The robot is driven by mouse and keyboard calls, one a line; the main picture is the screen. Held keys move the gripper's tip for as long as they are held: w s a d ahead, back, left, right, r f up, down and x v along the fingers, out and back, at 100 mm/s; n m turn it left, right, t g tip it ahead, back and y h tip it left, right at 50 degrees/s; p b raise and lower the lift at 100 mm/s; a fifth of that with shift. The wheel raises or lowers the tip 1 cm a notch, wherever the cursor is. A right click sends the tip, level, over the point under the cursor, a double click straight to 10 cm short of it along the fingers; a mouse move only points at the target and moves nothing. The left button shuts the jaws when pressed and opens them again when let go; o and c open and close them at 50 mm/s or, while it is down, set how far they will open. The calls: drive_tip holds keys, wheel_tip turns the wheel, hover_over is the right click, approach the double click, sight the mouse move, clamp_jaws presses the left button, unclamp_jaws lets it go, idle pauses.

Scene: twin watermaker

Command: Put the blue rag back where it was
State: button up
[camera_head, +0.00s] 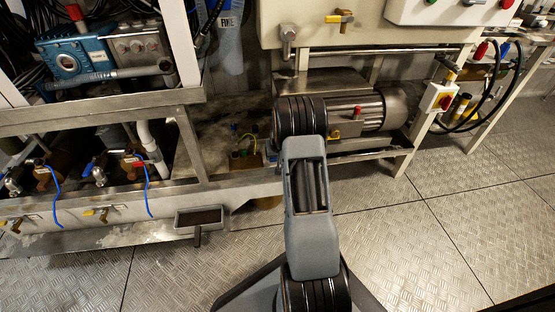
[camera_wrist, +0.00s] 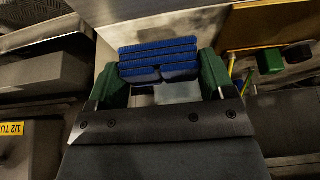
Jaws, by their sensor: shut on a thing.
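The blue rag (camera_wrist: 158,47) shows in the wrist view as a stack of flat blue layers. It sits between the green fingers of my gripper (camera_wrist: 160,78), which is shut on it. The rag's lower part is hidden behind the gripper body. Pale metal lies just beyond the rag. In the head view my own arm hides the gripper, and I cannot see the rag there.
In the head view, an electric motor (camera_head: 370,108) sits beside my arm on the metal frame (camera_head: 85,118). A blue pump (camera_head: 68,60) is at upper left. A small tray (camera_head: 199,218) juts out at the frame's lower edge. The plated floor (camera_head: 440,240) at right is clear.

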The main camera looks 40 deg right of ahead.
drive_tip(key=shift+f, duration=0.7)
drive_tip(key=shift+f, duration=0.15)
drive_tip(key=o, duration=1.1)
drive_tip(key=shift+o, duration=0.2)
